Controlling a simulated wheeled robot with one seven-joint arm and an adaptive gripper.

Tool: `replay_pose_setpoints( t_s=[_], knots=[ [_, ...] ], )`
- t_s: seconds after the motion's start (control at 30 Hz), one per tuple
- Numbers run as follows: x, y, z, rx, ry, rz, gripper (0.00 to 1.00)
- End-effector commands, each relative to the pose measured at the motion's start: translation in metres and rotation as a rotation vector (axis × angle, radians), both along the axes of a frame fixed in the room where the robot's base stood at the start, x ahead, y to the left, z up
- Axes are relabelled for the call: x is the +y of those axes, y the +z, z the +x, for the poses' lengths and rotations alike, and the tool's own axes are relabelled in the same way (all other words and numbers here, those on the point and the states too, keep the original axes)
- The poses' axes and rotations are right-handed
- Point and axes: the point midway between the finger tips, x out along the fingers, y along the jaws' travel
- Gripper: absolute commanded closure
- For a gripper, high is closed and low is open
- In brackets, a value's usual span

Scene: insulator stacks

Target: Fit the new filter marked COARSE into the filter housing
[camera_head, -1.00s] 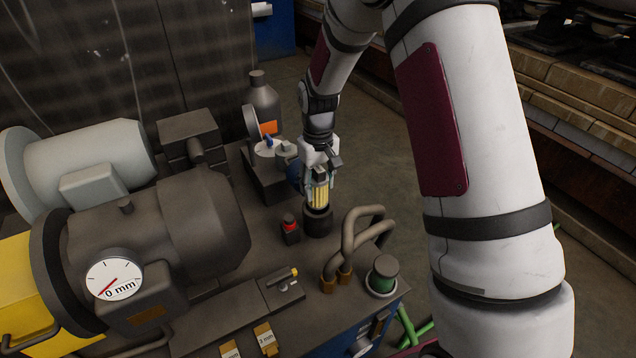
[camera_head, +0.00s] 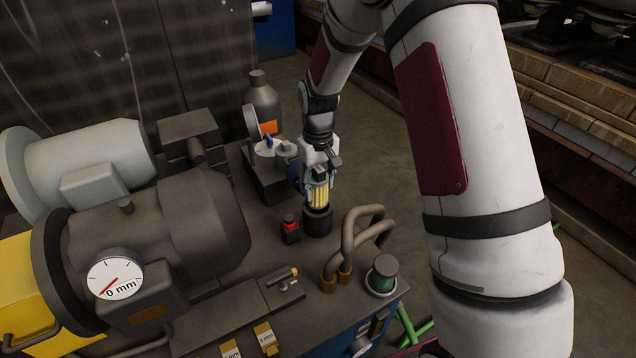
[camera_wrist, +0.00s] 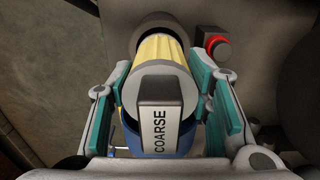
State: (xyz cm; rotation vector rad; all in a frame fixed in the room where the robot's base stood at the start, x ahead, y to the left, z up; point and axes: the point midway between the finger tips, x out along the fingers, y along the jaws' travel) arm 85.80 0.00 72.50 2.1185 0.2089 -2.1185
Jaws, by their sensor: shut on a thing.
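The filter (camera_head: 319,195) is a yellow pleated cylinder. In the wrist view the filter (camera_wrist: 160,62) has a grey top block with a label reading COARSE. My gripper (camera_head: 318,178) is shut on it; in the wrist view its teal finger pads (camera_wrist: 163,90) lie on both sides of the filter. The filter housing (camera_head: 317,222) is a dark round cup on the bench. The filter stands upright above it, its lower end at or inside the mouth; the depth is hard to tell. The housing rim (camera_wrist: 153,25) shows in part behind the filter in the wrist view.
A small red-topped button (camera_head: 290,226) stands just left of the housing; it also shows in the wrist view (camera_wrist: 216,44). A large motor with a gauge (camera_head: 115,278) fills the left.

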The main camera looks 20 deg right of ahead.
Motion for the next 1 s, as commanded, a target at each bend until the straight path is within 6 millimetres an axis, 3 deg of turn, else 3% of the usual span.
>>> replay_pose_setpoints(
  t_s=[1.0],
  knots=[
    [0.0, -0.012, 0.001, -0.001, 0.0, 0.0, 0.83]
  ],
)
